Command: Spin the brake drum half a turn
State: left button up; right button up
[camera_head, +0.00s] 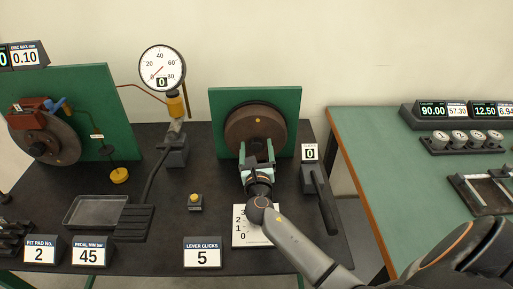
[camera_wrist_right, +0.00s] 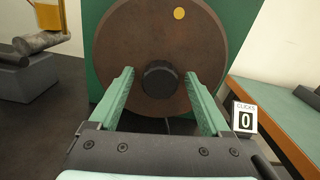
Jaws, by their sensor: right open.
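The brown brake drum (camera_head: 254,125) is mounted upright on a green board (camera_head: 291,99) at the back of the dark table. In the right wrist view the drum (camera_wrist_right: 160,35) faces me, with a dark central hub (camera_wrist_right: 160,80) and a yellow dot (camera_wrist_right: 179,13) at its upper right. My right gripper (camera_head: 257,152) is in front of the drum's lower part. In its wrist view the right gripper (camera_wrist_right: 160,92) is open, its green fingers on either side of the hub with nothing held between. Contact with the drum cannot be told. My left gripper is not in view.
A hand lever (camera_head: 321,200) with a clicks counter reading 0 (camera_head: 310,152) stands right of the drum. A pedal (camera_head: 134,222), a gauge (camera_head: 162,68) and a brake disc on another green board (camera_head: 40,137) are left. A green bench (camera_head: 385,140) is right.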

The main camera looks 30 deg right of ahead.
jog(key=shift+c, duration=0.2)
grip_shut()
dwell(0.5)
dwell(0.3)
